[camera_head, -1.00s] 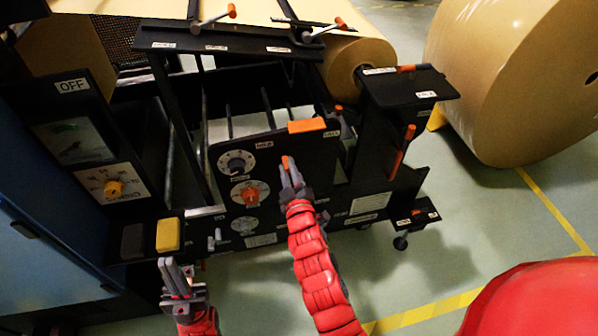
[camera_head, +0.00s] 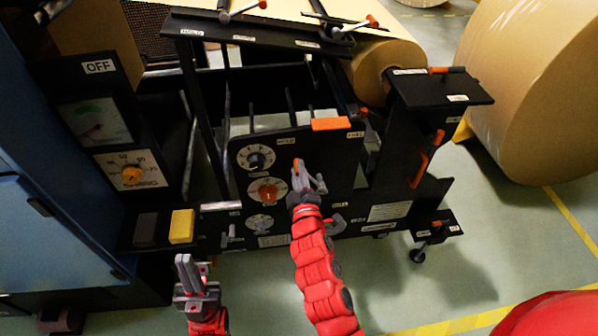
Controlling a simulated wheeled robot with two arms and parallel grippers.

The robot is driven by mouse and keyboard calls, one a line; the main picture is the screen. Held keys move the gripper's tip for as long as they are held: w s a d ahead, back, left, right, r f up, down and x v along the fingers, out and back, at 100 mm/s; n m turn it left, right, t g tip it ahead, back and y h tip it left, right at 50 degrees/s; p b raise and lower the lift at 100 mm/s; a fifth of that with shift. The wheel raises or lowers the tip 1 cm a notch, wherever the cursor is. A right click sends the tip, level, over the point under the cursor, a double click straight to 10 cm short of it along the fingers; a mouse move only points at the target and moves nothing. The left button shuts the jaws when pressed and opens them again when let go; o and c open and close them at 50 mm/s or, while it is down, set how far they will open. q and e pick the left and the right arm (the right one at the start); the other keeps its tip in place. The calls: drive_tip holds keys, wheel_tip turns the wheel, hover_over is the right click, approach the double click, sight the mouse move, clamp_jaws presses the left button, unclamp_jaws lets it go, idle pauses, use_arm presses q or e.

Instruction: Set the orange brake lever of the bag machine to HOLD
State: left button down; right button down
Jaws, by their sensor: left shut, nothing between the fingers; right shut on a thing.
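The bag machine's dark panel (camera_head: 330,160) stands in the middle. The orange brake lever (camera_head: 296,164) shows as a small orange tip at my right gripper's fingers; the rest of it is hidden. My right gripper (camera_head: 300,175) is shut on this lever. The lever tip is just below and slightly right of a small white label (camera_head: 286,141) that seems to read HOLD. Another label (camera_head: 355,134) sits further right, too small to read surely. My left gripper (camera_head: 187,265) is shut and empty, below the yellow button and apart from the machine.
An orange block (camera_head: 331,124) sits on the panel's top edge. Dials (camera_head: 267,191) lie left of my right gripper. A yellow button (camera_head: 181,226) is at lower left. An orange handle (camera_head: 425,160) and a large kraft roll (camera_head: 535,100) are at right.

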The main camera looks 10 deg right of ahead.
drive_tip(key=c, duration=0.8)
unclamp_jaws()
drive_tip(key=shift+f, duration=0.15)
drive_tip(key=shift+o, duration=0.2)
drive_tip(key=s, duration=1.7)
drive_tip(key=shift+s+d+b, duration=0.2)
drive_tip(key=shift+d+b, duration=0.1)
drive_tip(key=shift+b, duration=0.05)
